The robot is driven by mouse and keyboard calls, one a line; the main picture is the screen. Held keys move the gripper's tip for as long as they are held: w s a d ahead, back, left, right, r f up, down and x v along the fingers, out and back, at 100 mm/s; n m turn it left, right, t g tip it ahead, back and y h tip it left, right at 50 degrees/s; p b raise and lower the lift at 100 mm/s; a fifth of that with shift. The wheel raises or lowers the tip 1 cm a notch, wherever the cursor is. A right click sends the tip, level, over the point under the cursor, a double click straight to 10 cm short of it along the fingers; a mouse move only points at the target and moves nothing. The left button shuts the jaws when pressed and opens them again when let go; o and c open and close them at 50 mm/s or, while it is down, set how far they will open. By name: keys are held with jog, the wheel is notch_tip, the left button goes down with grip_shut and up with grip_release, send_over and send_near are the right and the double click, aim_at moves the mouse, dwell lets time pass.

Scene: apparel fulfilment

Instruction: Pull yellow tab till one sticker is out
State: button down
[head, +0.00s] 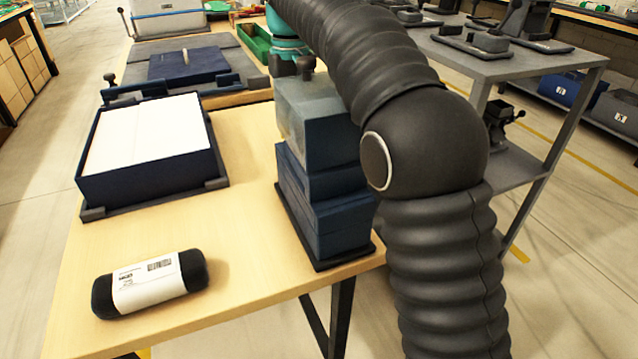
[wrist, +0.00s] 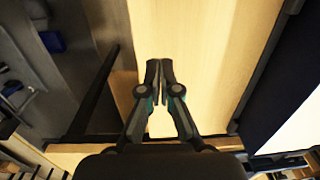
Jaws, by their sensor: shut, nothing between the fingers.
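My gripper (wrist: 160,68) shows in the wrist view, with its two dark fingers together and nothing held between them. It is over the light wooden table (wrist: 205,45). In the head view the gripper's fingers are hidden; my black ribbed arm reaches away over the table. I cannot make out a yellow tab or a sticker in either view. A grey-white device (head: 168,18) stands at the far end of the table, too small to tell what it is.
A navy box with white sheets (head: 140,185) stands at left. Stacked dark blue boxes (head: 335,220) stand beside my arm. A black roll with a white label (head: 150,283) lies near the front edge. A green tray (head: 254,44) is farther back. A grey shelf (head: 535,62) stands right.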

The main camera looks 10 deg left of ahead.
jog(key=s+r, duration=0.1)
jog(key=s, duration=0.1)
jog(key=s+a+r, duration=0.1)
jog(key=shift+s+a+r, duration=0.1)
jog(key=shift+s+r, duration=0.25)
jog(key=shift+r, duration=0.05)
notch_tip(320, 180, up, 8)
jog(key=s, duration=0.1)
jog(key=shift+s+d, duration=0.15)
jog(key=shift+d, duration=0.05)
dwell(0.5)
